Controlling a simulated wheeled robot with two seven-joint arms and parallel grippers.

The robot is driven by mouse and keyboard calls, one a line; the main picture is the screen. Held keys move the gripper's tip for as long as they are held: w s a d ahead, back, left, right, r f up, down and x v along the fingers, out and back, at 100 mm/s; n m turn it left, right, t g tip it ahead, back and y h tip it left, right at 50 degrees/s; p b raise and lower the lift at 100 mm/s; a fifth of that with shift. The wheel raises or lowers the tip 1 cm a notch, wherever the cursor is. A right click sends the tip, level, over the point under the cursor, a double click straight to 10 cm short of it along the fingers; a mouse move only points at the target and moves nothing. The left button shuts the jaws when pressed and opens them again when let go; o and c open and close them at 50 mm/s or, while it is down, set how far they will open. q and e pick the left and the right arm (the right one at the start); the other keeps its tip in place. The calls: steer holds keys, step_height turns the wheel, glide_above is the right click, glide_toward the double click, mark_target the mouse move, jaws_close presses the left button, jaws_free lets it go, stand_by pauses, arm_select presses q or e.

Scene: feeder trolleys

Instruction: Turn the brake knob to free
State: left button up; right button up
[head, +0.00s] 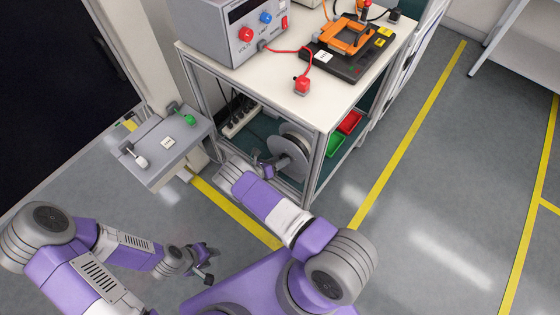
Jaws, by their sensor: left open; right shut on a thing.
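A pale cable drum (296,133) stands on edge on the lower shelf of the trolley. My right gripper (267,163) is at the near left side of the drum, with its arm reaching up from below. It is shut on the brake knob at the drum; the knob is mostly hidden by the gripper and wrist, so its setting cannot be read. My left gripper (205,263) is open and empty, low over the floor on the left, well apart from the trolley.
The trolley top (290,85) carries a grey power supply (235,30) and a black board with an orange clamp (346,38). Green (333,145) and red (350,122) bins sit beside the drum. A grey panel with levers (166,143) stands left. The right floor is clear.

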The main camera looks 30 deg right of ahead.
stand_by(0.3)
steer(key=o, duration=1.1)
steer(key=shift+c, duration=0.2)
steer(key=shift+a, duration=0.1)
steer(key=p+v, duration=0.1)
steer(key=v, duration=0.6)
steer(key=shift+a+p, duration=0.2)
steer(key=shift+p, duration=0.1)
steer(key=shift+s, duration=0.1)
